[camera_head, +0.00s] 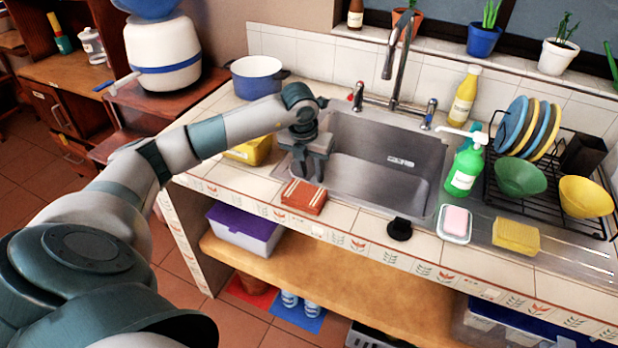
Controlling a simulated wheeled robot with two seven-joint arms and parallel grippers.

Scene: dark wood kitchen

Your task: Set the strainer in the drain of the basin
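The basin (375,187) is a steel sink set in the tiled counter. A small black round piece (399,229), which looks like the strainer, sits on the counter at the basin's front rim. My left gripper (308,178) points down at the basin's left end, just behind a reddish-brown block (303,197). Its fingers look apart with nothing between them. It is well to the left of the black piece and not touching it. The drain opening cannot be made out. My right gripper is not in view.
A tall faucet (396,60) stands behind the basin. A green soap bottle (464,170), a soap dish (455,224), a yellow sponge (516,236) and a dish rack (520,212) fill the right side. A blue pot (257,78) stands at the back left.

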